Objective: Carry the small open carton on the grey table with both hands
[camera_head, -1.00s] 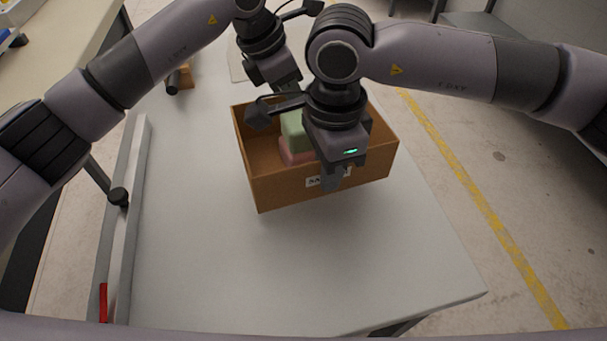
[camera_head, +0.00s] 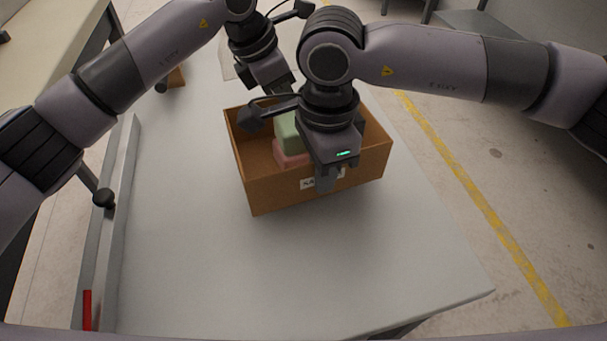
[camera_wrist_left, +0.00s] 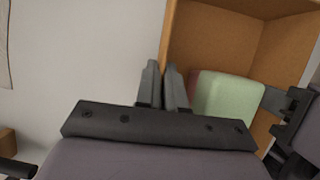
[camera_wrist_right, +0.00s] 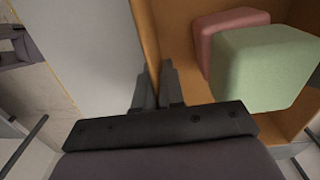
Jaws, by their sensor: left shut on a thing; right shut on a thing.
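The small open carton (camera_head: 268,190) is brown with a white label on its near wall, over the grey table (camera_head: 200,250). A green block (camera_head: 286,132) and a red block (camera_head: 290,154) are inside it. My right gripper (camera_head: 327,182) is shut on the near wall; its fingers straddle that wall in the right wrist view (camera_wrist_right: 157,85). My left gripper (camera_wrist_left: 163,85) is shut on the opposite, far wall; in the head view it is partly hidden behind my right wrist. Whether the carton touches the table is hard to tell.
A metal rail (camera_head: 112,210) with a red part (camera_head: 88,310) runs along the table's left side. A small brown object (camera_head: 176,77) lies at the far left. The near part of the table is clear. A yellow line (camera_head: 470,195) marks the floor at right.

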